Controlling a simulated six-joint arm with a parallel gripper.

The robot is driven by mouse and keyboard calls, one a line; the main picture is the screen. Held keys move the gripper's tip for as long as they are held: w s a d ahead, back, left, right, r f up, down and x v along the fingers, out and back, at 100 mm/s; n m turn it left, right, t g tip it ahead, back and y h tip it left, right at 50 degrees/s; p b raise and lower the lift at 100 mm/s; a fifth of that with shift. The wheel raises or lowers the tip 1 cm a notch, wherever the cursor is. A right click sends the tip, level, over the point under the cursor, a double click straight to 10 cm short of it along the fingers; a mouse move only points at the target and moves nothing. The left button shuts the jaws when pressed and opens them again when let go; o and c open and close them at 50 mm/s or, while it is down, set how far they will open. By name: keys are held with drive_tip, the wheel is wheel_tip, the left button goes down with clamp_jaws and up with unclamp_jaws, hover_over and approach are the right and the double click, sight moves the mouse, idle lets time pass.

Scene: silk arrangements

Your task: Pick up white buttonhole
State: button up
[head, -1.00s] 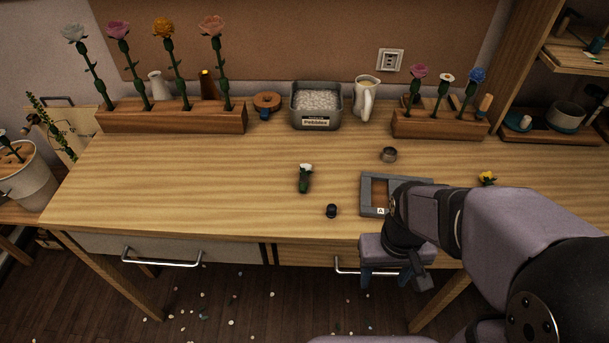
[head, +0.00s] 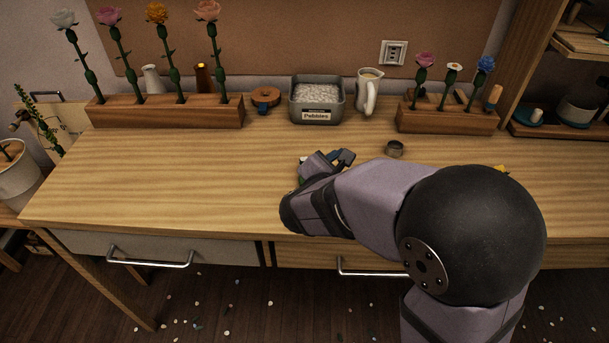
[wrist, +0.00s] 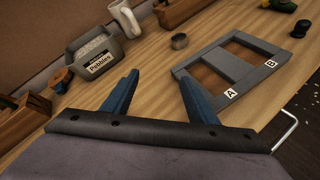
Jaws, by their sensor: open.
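The white buttonhole is mostly hidden behind my gripper (head: 328,160) in the head view. Only a small pale bit (head: 303,160) and a trace of green show at the gripper's left edge. The wrist view does not show the white buttonhole. My gripper (wrist: 158,75) is open there, with two blue fingers apart and nothing between them. It is over the middle of the table, but its height above the surface is hard to tell.
A grey frame (wrist: 232,93) marked A and B lies beyond the fingers. A metal ring (head: 394,149), pebble tin (head: 317,116) and white jug (head: 367,97) stand behind. Flower racks (head: 170,113) (head: 446,119) line the back. The table's left front is clear.

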drive_tip(key=a+f+n+y, duration=0.1)
drive_tip(key=a+n, duration=0.2)
drive_tip(key=a+f+n+t+y, duration=0.1)
drive_tip(key=a+n+y, duration=0.1)
drive_tip(key=a+n, duration=0.1)
drive_tip(key=a+f+n+t+y+b, duration=0.1)
drive_tip(key=a+n, duration=0.2)
drive_tip(key=shift+a+f, duration=0.25)
drive_tip(key=shift+f, duration=0.05)
drive_tip(key=shift+s+a+f+n+y, duration=0.2)
drive_tip(key=shift+a+n+y, duration=0.3)
drive_tip(key=shift+n, duration=0.2)
drive_tip(key=shift+p+x, duration=0.95)
drive_tip(key=shift+x, duration=2.75)
drive_tip(key=shift+d+r, duration=0.1)
drive_tip(key=shift+r, duration=0.1)
drive_tip(key=c, duration=1.1)
